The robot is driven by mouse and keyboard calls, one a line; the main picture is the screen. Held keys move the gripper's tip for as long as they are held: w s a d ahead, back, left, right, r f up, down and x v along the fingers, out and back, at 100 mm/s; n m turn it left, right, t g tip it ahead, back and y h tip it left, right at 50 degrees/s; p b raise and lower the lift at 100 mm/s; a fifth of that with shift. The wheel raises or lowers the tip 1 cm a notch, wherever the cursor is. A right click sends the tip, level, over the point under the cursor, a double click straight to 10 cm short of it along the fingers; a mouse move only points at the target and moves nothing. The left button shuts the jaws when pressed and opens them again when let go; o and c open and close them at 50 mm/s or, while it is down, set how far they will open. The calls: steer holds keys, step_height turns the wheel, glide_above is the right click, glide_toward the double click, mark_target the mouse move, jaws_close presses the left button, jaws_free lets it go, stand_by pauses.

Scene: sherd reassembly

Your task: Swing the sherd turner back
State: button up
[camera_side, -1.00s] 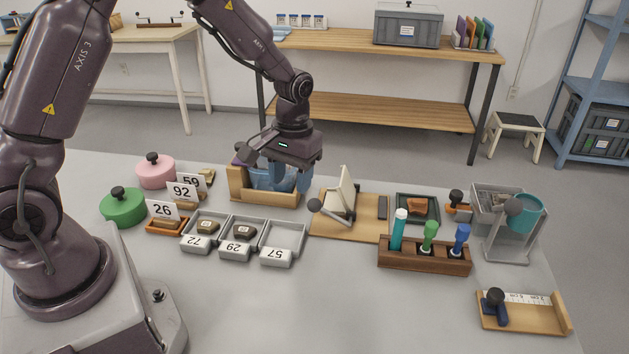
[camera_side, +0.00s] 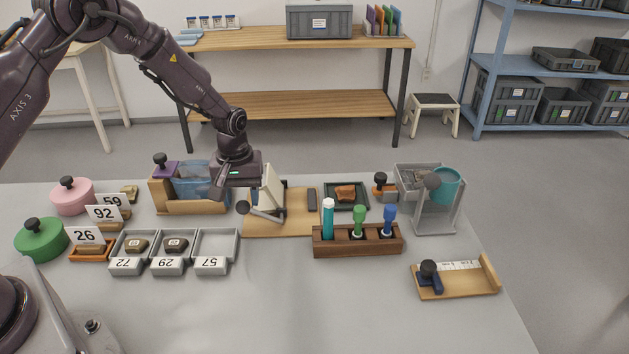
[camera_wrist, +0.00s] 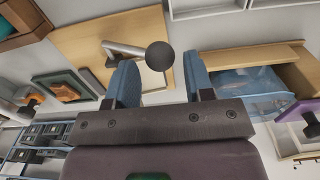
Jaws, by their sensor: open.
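The sherd turner is a light wooden board (camera_side: 290,222) with a cream plate (camera_side: 271,188) standing tilted up on it. A lever with a dark ball knob (camera_side: 242,207) sticks out at the plate's left; the knob also shows in the wrist view (camera_wrist: 160,55). My gripper (camera_side: 238,193) hangs over the turner's left side, close to the knob. In the wrist view, its two blue fingers (camera_wrist: 160,70) are apart, and the knob appears between and just beyond their tips. Nothing is held. I cannot tell whether a finger touches the knob. The gripper hides part of the plate.
A wooden box with a blue bag (camera_side: 195,185) stands close at the left. A rack of coloured tubes (camera_side: 357,240) stands front right, a dark tray with a brown sherd (camera_side: 346,195) behind it. Grey numbered trays (camera_side: 173,250) lie front left.

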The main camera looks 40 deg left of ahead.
mark_target(241, 202)
steer(key=shift+s+f, duration=0.1)
steer(key=shift+f, duration=1.55)
steer(key=shift+w+d+r, duration=0.25)
steer(key=shift+d+r, duration=0.05)
steer(key=shift+r, duration=0.3)
steer(key=shift+w+d+r, duration=0.95)
steer(key=shift+w+r, duration=0.05)
steer(key=shift+r, duration=0.15)
steer(key=shift+w+d+r, duration=0.3)
steer(key=shift+w+d, duration=0.15)
steer(key=shift+w, duration=0.05)
steer(key=shift+w+d+r, duration=0.25)
steer(key=shift+w+d, duration=0.75)
steer(key=shift+w+d+f, duration=0.25)
steer(key=shift+w+d, duration=0.5)
steer(key=shift+w, duration=0.05)
steer(key=shift+w+d+f, duration=0.2)
steer(key=shift+w+d, duration=0.55)
steer(key=shift+w+d+f, duration=0.55)
steer(key=shift+w+d, duration=0.05)
steer(key=shift+w+d+f, duration=0.3)
steer(key=shift+f, duration=0.25)
steer(key=shift+w+d+f, duration=0.25)
steer(key=shift+d+f, duration=0.05)
steer(key=shift+f, duration=0.2)
steer(key=shift+w+d+r, duration=0.1)
steer(key=shift+d+r, duration=0.05)
steer(key=shift+r, duration=2.6)
steer(key=shift+r, duration=0.15)
